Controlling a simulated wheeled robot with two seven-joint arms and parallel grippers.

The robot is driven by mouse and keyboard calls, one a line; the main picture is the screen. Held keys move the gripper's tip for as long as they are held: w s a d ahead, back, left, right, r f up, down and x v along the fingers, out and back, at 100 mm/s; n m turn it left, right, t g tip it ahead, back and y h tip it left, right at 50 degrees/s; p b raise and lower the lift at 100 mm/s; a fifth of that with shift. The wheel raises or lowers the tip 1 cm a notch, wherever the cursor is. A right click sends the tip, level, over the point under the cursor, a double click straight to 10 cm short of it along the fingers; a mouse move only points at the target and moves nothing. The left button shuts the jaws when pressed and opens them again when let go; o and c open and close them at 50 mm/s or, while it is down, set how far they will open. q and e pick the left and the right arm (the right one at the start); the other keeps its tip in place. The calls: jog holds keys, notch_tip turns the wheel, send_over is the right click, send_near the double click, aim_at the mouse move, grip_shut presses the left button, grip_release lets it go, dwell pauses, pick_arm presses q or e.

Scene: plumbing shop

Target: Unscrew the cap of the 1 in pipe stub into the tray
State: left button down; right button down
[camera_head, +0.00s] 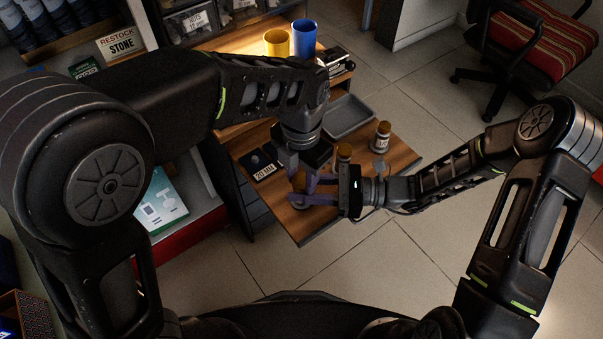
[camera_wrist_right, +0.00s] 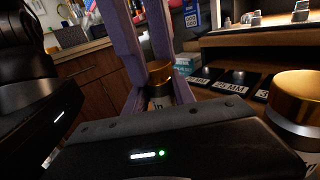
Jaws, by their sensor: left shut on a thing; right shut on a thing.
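A pipe stub with a brass-coloured cap (camera_head: 298,181) stands near the front of the wooden bench; the cap also shows in the right wrist view (camera_wrist_right: 160,72). My left gripper (camera_head: 303,179) points down from above and is shut on the cap. My right gripper (camera_head: 303,199) comes in level from the right and is shut on the stub's body below the cap. The purple fingers hide much of the stub, and its label is only partly visible. The grey tray (camera_head: 362,113) lies farther back on the bench and looks empty.
Two other capped stubs stand to the right, one (camera_head: 344,152) close behind my right gripper and one (camera_head: 382,134) near the bench's right edge. Dark size cards (camera_head: 262,165) lie left of the grippers. Yellow (camera_head: 277,42) and blue (camera_head: 303,38) cups stand at the back.

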aim_at(301, 180)
pick_arm(q)
jog(key=shift+r, duration=0.2)
jog(key=shift+r, duration=0.9)
jog(key=shift+r, duration=2)
pick_arm(e)
jog(key=c, duration=1)
grip_release()
jog(key=shift+o, duration=0.2)
pick_arm(q)
jog(key=shift+r+p, duration=0.45)
jog(key=shift+p, duration=0.05)
pick_arm(e)
jog(key=d, duration=1.2)
jog(key=shift+s, duration=0.4)
